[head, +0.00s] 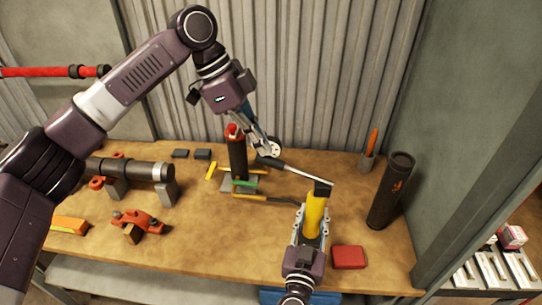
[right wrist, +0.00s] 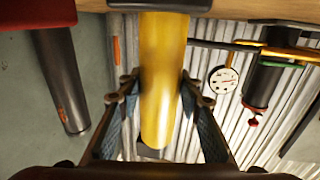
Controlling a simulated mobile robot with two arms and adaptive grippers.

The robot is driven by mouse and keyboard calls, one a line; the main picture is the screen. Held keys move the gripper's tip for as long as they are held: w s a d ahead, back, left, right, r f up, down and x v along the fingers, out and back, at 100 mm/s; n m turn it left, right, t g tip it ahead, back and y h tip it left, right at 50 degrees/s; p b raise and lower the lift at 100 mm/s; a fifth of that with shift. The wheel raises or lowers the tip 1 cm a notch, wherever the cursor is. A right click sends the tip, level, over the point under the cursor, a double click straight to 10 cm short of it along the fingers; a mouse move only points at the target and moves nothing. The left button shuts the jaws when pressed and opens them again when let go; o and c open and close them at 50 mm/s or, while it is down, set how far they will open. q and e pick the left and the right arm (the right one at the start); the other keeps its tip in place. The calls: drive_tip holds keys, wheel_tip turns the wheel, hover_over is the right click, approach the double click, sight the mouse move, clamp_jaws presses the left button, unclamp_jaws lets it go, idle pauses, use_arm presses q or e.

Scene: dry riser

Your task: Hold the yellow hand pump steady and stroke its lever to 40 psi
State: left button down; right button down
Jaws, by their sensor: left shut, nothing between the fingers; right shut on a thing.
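The yellow hand pump (head: 315,214) stands at the bench's front right, with a black cap on top. My right gripper (head: 311,235) is shut around its barrel; the yellow barrel (right wrist: 163,80) also fills the middle of the right wrist view. The pump's lever (head: 300,173) runs from the cap up and left to a black grip (head: 269,162). My left gripper (head: 262,146) is shut and empty just above that grip; whether it touches is unclear. A white gauge (head: 274,147) shows beside it, and its dial (right wrist: 223,80) is too small to read.
A black riser with a red top (head: 237,158) stands left of the lever. A red box (head: 348,257) lies right of the pump. A tall black cylinder (head: 390,190) and a cup with an orange-handled tool (head: 368,158) stand at right. A clamped dark pipe (head: 135,170) is at left.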

use_arm(q)
drive_tip(key=shift+f, duration=0.2)
drive_tip(key=shift+f, duration=2.2)
drive_tip(key=a, duration=0.1)
drive_tip(key=a+r, duration=0.1)
drive_tip(key=a, duration=0.1)
drive_tip(key=shift+w, duration=0.2)
drive_tip(key=shift+r, duration=0.1)
approach(256, 152)
drive_tip(key=a, duration=0.2)
drive_tip(key=shift+w+a+r, duration=0.15)
drive_tip(key=shift+a+r, duration=0.15)
